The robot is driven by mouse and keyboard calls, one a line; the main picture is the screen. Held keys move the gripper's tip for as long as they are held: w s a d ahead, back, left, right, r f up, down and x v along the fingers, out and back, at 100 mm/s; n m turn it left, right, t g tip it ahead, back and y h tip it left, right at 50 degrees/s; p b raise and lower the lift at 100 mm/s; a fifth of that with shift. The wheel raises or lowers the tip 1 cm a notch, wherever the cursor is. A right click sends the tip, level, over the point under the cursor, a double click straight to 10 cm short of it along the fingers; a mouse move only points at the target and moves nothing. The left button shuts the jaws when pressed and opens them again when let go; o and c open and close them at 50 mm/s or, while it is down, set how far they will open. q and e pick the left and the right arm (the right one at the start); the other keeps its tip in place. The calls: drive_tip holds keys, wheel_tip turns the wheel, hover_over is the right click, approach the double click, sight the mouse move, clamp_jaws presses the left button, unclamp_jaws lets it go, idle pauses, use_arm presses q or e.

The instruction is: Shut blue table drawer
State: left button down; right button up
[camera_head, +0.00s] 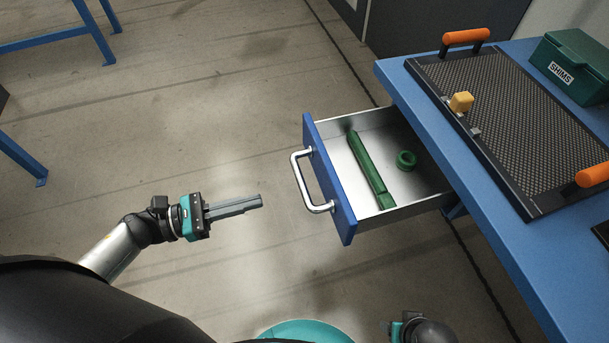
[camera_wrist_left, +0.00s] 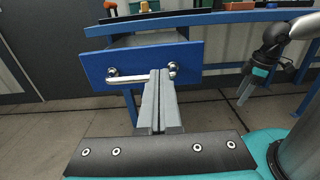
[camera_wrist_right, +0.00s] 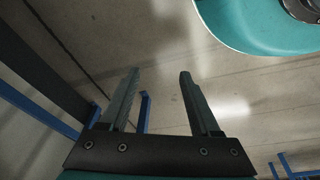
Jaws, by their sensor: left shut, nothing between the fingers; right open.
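The blue table drawer (camera_head: 328,180) stands pulled out from the blue table (camera_head: 520,240). Its blue front carries a silver bar handle (camera_head: 299,182). A green bar (camera_head: 370,170) and a green ring (camera_head: 406,160) lie inside the drawer. My left gripper (camera_head: 260,200) is shut and empty, to the left of the handle and apart from it. In the left wrist view its closed fingers (camera_wrist_left: 160,75) point at the drawer front (camera_wrist_left: 190,62) and overlap the handle (camera_wrist_left: 130,80). My right gripper (camera_wrist_right: 159,72) is open and empty over floor; in the head view only its wrist shows at the bottom.
Blue table frames (camera_head: 90,30) stand at the far left.

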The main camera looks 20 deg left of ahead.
sight(331, 181)
use_arm(q)
drive_tip(key=b+x, duration=0.1)
drive_tip(key=x, duration=1.2)
drive_tip(key=shift+w+d, duration=0.3)
use_arm(e)
drive_tip(key=shift+w+a+r, duration=0.1)
drive_tip(key=shift+w+r, duration=0.2)
drive_tip(key=shift+r, duration=0.2)
drive_tip(key=shift+w+a+r, duration=0.1)
drive_tip(key=shift+w+r, duration=0.2)
drive_tip(key=shift+r, duration=0.2)
